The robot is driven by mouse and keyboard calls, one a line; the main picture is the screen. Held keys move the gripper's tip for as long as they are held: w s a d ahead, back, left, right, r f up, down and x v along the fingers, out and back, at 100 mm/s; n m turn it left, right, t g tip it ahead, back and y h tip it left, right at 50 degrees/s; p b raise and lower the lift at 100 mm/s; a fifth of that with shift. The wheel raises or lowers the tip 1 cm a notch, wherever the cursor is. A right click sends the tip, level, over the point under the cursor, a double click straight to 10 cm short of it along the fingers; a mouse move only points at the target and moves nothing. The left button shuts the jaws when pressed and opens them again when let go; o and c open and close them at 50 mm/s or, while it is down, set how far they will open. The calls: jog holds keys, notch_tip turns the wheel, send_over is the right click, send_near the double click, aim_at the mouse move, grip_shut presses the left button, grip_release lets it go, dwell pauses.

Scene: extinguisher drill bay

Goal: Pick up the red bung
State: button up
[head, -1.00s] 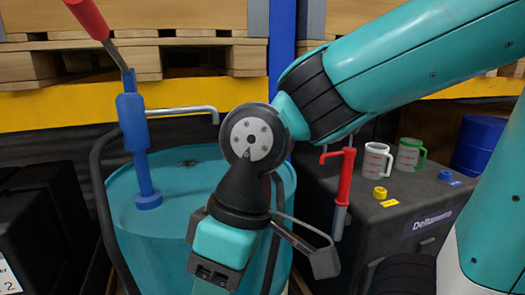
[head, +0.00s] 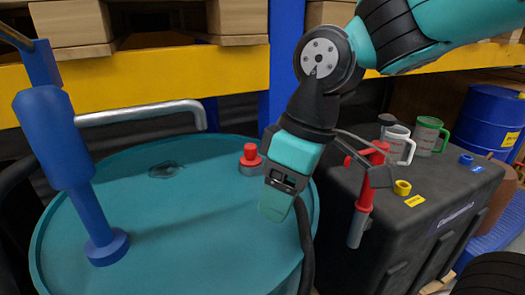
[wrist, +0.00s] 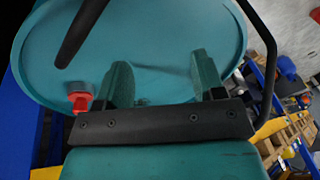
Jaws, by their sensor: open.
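The red bung (head: 250,156) stands upright on a grey fitting near the far right rim of the teal drum's lid (head: 190,215). In the wrist view the red bung (wrist: 80,102) shows at the drum's edge, left of and outside my two fingers. My gripper (head: 275,208) hangs over the right part of the lid, in front of and a little right of the bung in the head view. My gripper (wrist: 163,78) is open, with nothing between its fingers. Its fingertips are partly hidden in the head view.
A blue pump (head: 62,140) with a grey spout rises from the lid's left side. A black case (head: 440,205) at right bears mugs (head: 398,142), a yellow ring (head: 402,187) and a blue ring (head: 466,159). A red-handled tool (head: 364,195) hangs at its near side.

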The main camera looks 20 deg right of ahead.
jog(key=w+d+r+n+h+p, duration=0.1)
jog(key=w+r+n, duration=0.1)
jog(key=w, duration=0.6)
jog(key=w+d+r+n+h+p, duration=0.1)
jog(key=w+r+n, duration=0.15)
jog(key=w, duration=0.55)
jog(key=n+h+p, duration=0.1)
jog(key=n, duration=0.1)
send_near(251, 145)
notch_tip(251, 145, down, 5)
jog(key=shift+w+f+p, duration=0.1)
jog(key=shift+w+p, duration=0.05)
jog(key=shift+p, duration=0.4)
jog(key=shift+a+f+p, duration=0.15)
jog(key=shift+f+p, duration=0.7)
jog(key=shift+f, duration=1.85)
jog(key=c, duration=1.1)
